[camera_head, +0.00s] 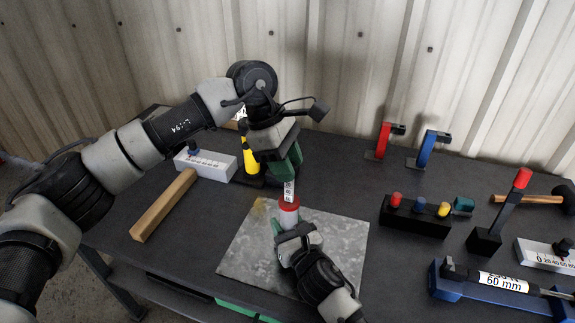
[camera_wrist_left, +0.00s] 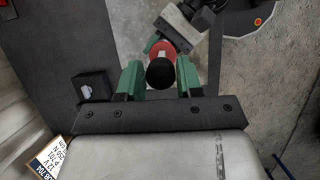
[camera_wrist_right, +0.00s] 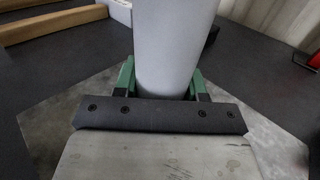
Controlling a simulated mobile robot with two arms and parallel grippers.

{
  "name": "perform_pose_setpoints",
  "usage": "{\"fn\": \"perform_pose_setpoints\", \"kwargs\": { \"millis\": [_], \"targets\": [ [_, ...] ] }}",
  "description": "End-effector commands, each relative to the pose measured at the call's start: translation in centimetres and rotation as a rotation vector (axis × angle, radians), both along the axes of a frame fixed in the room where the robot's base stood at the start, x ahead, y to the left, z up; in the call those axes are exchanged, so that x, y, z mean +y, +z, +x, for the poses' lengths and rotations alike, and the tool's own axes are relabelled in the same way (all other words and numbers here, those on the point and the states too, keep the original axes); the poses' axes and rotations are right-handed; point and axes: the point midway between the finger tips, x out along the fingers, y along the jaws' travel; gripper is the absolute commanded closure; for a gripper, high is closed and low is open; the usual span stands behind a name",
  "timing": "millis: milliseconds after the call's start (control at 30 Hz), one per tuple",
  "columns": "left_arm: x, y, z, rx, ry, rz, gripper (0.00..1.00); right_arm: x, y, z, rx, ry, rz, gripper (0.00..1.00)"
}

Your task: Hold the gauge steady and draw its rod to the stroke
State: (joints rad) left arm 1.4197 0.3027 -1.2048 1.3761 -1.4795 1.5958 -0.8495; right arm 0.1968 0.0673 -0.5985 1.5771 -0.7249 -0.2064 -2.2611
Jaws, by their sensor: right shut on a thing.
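The gauge stands upright over a grey metal plate (camera_head: 245,255), with a red collar (camera_head: 288,204) on top and a white rod with dark marks (camera_head: 289,188) rising from it. My right gripper (camera_head: 288,232) is shut on its pale cylindrical body, which fills the space between the green fingers in the right wrist view (camera_wrist_right: 175,45). My left gripper (camera_head: 285,165) is above the gauge, pointing down. In the left wrist view its fingers stand apart on either side of the rod's black end knob (camera_wrist_left: 160,73), with the red collar beyond. The rod's reading is too small to tell.
A wooden bar (camera_head: 163,205), a white scale block (camera_head: 208,165) and a yellow-and-black item (camera_head: 250,160) are at left. A blue tool labelled 60 mm (camera_head: 500,283), a black block with coloured knobs (camera_head: 415,217) and red and blue brackets (camera_head: 428,148) are at right.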

Motion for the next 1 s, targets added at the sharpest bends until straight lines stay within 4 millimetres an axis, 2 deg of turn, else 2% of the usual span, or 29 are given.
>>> {"fn": "perform_pose_setpoints", "kwargs": {
  "millis": [33, 100, 133, 467, 567, 800, 1000],
  "targets": [
    [0.0, 0.0, 0.0, 0.0, 0.0, 0.0, 0.57, 0.0, -0.1, -0.1, 0.002, 0.001, -0.001, 0.89],
    [0.0, 0.0, 0.0, 0.0, 0.0, 0.0, 0.46, 0.0, -0.1, -0.1, 0.002, 0.001, -0.001, 0.89],
    [0.0, 0.0, 0.0, 0.001, 0.0, 0.0, 0.44, 0.0, -0.1, -0.1, 0.002, 0.001, -0.001, 0.89],
    [0.2, 0.3, 0.1, 0.001, 0.001, 0.001, 0.44, 0.0, -0.1, 0.0, 0.002, 0.0, 0.0, 0.89],
    [0.6, 1.4, 0.2, 0.0, 0.001, 0.001, 0.44, 0.0, -0.1, 0.0, 0.002, 0.0, 0.0, 0.89],
    [2.4, 6.2, 0.9, -0.002, 0.004, 0.0, 0.44, 0.0, -0.1, 0.0, 0.002, 0.0, 0.0, 0.89],
    [3.7, 9.5, 1.3, -0.001, 0.0, 0.0, 0.44, 0.0, -0.1, 0.0, 0.002, 0.0, 0.0, 0.89]
  ]
}}
